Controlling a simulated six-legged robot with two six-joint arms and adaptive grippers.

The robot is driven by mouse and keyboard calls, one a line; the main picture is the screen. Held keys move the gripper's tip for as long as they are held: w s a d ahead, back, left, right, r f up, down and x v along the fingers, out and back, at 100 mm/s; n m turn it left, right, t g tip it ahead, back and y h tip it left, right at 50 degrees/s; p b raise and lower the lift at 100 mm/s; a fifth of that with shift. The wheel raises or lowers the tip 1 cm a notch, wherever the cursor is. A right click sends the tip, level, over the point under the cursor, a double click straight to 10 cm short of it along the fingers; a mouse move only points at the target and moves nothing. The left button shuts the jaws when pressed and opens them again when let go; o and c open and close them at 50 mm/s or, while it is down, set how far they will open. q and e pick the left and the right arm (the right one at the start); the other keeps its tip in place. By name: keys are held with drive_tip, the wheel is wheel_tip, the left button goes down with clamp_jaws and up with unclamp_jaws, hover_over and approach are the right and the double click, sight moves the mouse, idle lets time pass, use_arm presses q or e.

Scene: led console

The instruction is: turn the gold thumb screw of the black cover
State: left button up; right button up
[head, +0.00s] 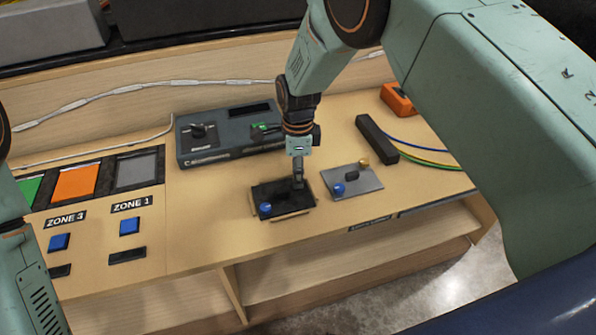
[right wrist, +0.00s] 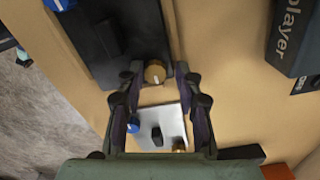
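The black cover (head: 263,194) lies on the wooden bench, with a blue thumb screw (head: 265,208) at its left end and a dark handle in its middle. In the right wrist view the cover (right wrist: 82,32) shows at the upper left, and its gold thumb screw (right wrist: 155,72) sits between my fingertips. My right gripper (head: 298,182) points down over the right end of the cover and hides the gold screw in the head view. In the right wrist view the gripper (right wrist: 157,76) is open, with small gaps beside the screw. My left gripper is out of view.
A silver cover (head: 361,187) with its own blue and gold screws lies close to the right. A dark console box (head: 215,145) stands behind. A black bar (head: 376,139) with cables and an orange box (head: 397,98) are at the right. Blue buttons (head: 130,226) are at the left.

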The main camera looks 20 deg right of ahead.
drive_tip(key=shift+c, duration=0.7)
drive_tip(key=shift+s+a+r, duration=0.15)
drive_tip(key=shift+s+r, duration=0.1)
drive_tip(key=shift+s, duration=0.15)
drive_tip(key=c, duration=0.3)
drive_tip(key=shift+w+f, duration=0.15)
clamp_jaws()
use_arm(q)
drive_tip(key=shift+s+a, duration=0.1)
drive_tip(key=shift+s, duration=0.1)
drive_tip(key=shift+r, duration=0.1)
